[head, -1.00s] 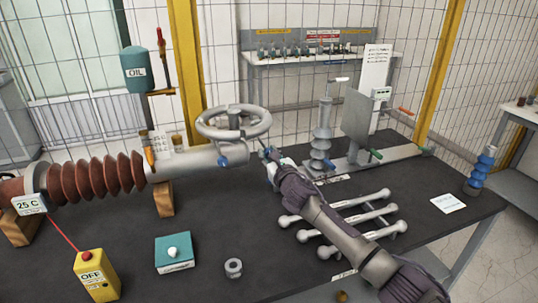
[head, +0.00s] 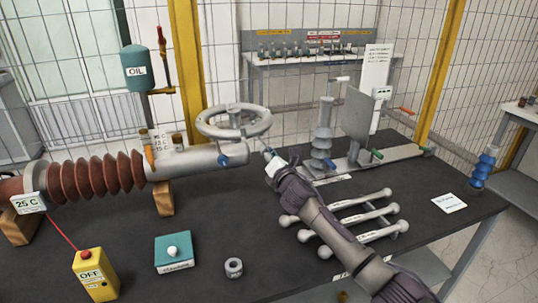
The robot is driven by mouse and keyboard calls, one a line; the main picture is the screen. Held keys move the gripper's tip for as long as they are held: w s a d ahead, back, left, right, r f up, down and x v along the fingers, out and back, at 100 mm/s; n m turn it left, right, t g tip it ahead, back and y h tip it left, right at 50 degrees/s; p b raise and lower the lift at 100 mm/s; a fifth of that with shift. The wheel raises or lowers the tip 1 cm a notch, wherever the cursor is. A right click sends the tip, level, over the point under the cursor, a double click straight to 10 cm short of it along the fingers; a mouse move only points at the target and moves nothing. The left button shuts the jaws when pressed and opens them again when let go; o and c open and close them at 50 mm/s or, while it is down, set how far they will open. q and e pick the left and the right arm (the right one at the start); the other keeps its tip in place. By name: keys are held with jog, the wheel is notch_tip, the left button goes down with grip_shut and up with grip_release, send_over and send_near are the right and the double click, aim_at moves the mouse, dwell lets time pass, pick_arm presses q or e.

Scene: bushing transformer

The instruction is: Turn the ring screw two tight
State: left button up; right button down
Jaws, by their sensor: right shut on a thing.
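The grey tube end (head: 195,160) of the brown ribbed bushing (head: 95,177) lies on wooden blocks. A blue screw head (head: 223,160) shows on the near side of the tube's end ring. My right gripper (head: 268,155) is just right of that end, pointing up and left. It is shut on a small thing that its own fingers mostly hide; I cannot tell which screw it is. Any screw on the ring's far right side is hidden. My left gripper is not in view.
A grey handwheel (head: 234,121) stands above the tube end. Grey rods (head: 365,217) lie under my right forearm. A teal box (head: 174,252), a yellow OFF box (head: 95,274) and a grey nut (head: 233,267) stand in front.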

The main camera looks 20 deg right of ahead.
jog(key=m, duration=0.5)
jog(key=shift+m+b, duration=0.3)
jog(key=shift+m, duration=0.1)
jog(key=m, duration=0.6)
jog(key=shift+r+m+h, duration=0.1)
jog(key=shift+m+h, duration=0.2)
jog(key=m, duration=0.6)
jog(key=m+p, duration=0.1)
jog(key=m, duration=0.4)
jog(key=shift+m, duration=0.4)
jog(key=c, duration=0.8)
grip_release()
jog(key=shift+c, duration=0.2)
jog(key=s, duration=1.2)
